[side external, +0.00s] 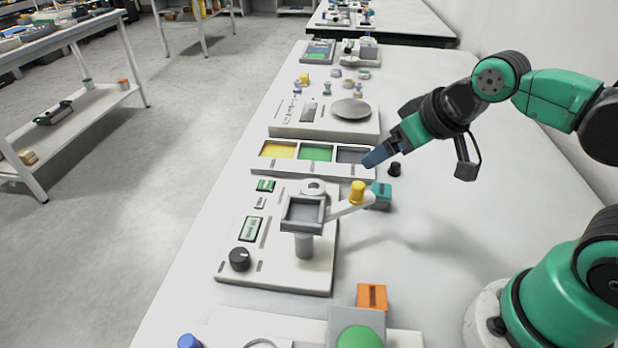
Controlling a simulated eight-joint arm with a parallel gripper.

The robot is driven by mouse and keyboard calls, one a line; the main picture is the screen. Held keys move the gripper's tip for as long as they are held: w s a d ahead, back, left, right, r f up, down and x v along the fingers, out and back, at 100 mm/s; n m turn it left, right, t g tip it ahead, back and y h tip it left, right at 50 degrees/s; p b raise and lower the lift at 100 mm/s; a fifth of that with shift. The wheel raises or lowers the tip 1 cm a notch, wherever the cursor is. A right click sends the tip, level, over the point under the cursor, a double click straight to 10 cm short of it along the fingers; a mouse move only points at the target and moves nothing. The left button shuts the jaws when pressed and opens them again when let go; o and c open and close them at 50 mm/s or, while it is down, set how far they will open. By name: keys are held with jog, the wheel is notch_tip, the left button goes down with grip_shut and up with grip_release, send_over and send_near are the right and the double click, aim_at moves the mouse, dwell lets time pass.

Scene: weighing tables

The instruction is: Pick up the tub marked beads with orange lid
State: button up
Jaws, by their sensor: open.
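A small box-shaped tub with an orange top (372,296) stands at the near part of the table, behind a grey plate with a green disc. Its marking is too small to read, so I cannot confirm that it says beads. My gripper (370,160) is farther back, above the right end of the sorting tray, pointing down and left. It is well apart from the orange tub. I see nothing held in it. The fingers are seen from the side, so the gap between them is hidden.
A teal box (381,195) and a black knob-like piece (394,169) are near the gripper. A three-compartment tray (262,168) lies behind.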

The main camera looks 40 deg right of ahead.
notch_tip(320, 180, up, 5)
jog(key=a, duration=0.1)
jog(key=m+g, duration=0.7)
jog(key=m, duration=0.2)
send_over(373, 301)
notch_tip(373, 301, down, 10)
jog(key=shift+f, duration=3.3)
grip_shut()
